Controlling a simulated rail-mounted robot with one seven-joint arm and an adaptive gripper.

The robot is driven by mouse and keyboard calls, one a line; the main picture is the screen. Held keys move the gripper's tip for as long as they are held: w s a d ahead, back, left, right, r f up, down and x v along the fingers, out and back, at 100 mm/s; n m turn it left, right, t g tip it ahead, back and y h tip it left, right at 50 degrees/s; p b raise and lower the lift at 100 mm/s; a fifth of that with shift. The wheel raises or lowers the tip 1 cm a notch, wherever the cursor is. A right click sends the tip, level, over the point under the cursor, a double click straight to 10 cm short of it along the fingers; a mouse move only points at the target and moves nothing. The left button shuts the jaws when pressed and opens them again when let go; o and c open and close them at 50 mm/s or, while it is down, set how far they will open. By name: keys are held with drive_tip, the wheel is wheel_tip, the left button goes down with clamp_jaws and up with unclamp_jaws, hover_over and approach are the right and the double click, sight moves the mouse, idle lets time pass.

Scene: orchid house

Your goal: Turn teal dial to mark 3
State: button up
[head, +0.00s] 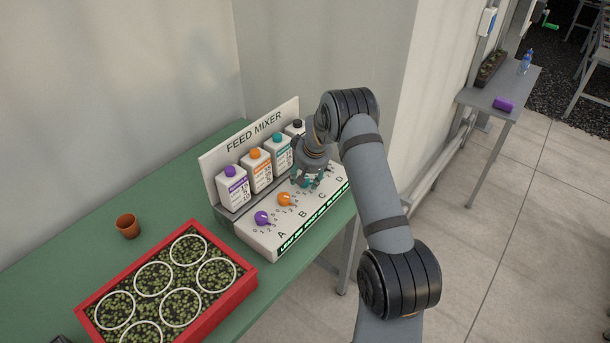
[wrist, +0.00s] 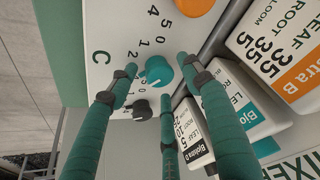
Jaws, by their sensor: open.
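The teal dial (wrist: 160,70) sits on the white sloped panel of the feed mixer (head: 297,224), by the letter C. In the wrist view it lies between the tips of my gripper (wrist: 159,79), whose teal fingers are spread around it. I cannot tell if any finger touches it. A small pale pointer on the dial faces left in that view, near small printed digits; I cannot tell which mark it meets. In the head view my gripper (head: 308,181) is over the panel and largely hides the dial.
An orange dial (head: 285,199) and a purple dial (head: 262,218) are to the left; a dark dial (wrist: 142,109) is close on the other side. Several bottles stand behind. A red tray (head: 249,280) and a terracotta pot (head: 128,226) are on the green bench.

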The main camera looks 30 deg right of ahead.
drive_tip(key=shift+c, duration=1.4)
drive_tip(key=c, duration=0.7)
drive_tip(key=shift+c, duration=0.9)
